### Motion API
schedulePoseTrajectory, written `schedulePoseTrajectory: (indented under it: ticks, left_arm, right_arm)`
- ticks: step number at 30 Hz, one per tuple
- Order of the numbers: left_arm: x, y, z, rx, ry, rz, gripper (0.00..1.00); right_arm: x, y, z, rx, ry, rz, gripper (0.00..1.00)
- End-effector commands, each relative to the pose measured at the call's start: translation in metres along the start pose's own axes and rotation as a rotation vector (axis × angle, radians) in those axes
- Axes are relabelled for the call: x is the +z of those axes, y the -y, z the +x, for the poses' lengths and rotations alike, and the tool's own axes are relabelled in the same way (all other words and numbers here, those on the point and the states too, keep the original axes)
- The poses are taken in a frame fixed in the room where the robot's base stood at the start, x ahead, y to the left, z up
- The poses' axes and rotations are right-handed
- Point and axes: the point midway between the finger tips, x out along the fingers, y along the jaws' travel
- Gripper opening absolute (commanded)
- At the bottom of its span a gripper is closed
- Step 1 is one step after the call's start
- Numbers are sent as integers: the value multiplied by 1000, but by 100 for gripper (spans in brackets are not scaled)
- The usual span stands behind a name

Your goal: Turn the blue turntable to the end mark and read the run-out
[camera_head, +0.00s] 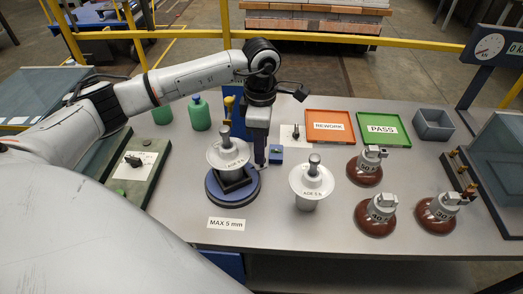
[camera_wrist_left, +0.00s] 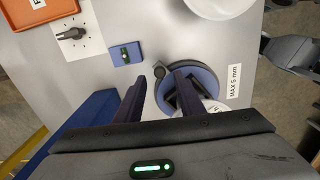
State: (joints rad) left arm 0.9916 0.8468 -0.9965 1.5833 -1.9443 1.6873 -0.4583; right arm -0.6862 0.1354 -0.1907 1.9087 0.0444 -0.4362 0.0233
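The round blue turntable (camera_head: 213,198) stands on the grey table, with a dark square frame on top; the left wrist view also shows it (camera_wrist_left: 212,82). A white disc-shaped insulator (camera_head: 228,160) with a metal cap sits on it. My left gripper (camera_head: 261,163) points down at the turntable's right edge. In the left wrist view its two fingers (camera_wrist_left: 162,82) are apart, with a dark knob (camera_wrist_left: 159,72) at the turntable's rim between their tips; contact is unclear. A small blue box (camera_head: 276,154) with a green light lies beside it. No end mark is readable. My right gripper is out of view.
A MAX 5 mm label (camera_head: 227,224) lies in front. A second white insulator (camera_head: 312,184) stands right, then several brown ones (camera_head: 376,214). Behind are an orange REWORK tray (camera_head: 329,128), green PASS tray (camera_head: 384,130) and grey bin (camera_head: 433,125). A dial scale (camera_head: 489,47) stands far right.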

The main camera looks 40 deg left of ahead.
Motion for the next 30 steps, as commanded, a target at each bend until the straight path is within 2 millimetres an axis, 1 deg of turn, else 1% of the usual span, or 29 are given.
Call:
schedulePoseTrajectory:
  ticks: [1, 3, 6, 10, 16, 17, 18, 22, 23, 28, 30]
  left_arm:
    - [0, 1, 7, -3, -2, 0, 35]
    - [0, 1, 16, -3, 0, 0, 35]
    - [1, 0, 24, -1, 1, 1, 35]
    - [0, 0, 28, -1, 1, 1, 35]
    - [1, 0, 28, -1, 1, 1, 35]
    - [1, 0, 28, -1, 2, 1, 32]
    - [1, 0, 28, -1, 2, 1, 25]
    - [1, 0, 28, -1, 2, 1, 3]
    - [1, 0, 28, -1, 2, 1, 0]
    - [1, 0, 28, -1, 2, 1, 0]
    - [5, 0, 29, -1, 3, 1, 0]
  right_arm:
    - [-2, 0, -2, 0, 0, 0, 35]
    - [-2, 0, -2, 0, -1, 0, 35]
    - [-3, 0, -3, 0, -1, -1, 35]
    - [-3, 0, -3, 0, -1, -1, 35]
    - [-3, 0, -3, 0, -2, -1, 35]
    - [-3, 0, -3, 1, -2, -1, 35]
    - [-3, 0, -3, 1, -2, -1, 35]
    - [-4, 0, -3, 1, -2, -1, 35]
    - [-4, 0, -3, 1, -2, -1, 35]
    - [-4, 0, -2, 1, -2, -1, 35]
    - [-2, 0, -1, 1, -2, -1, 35]
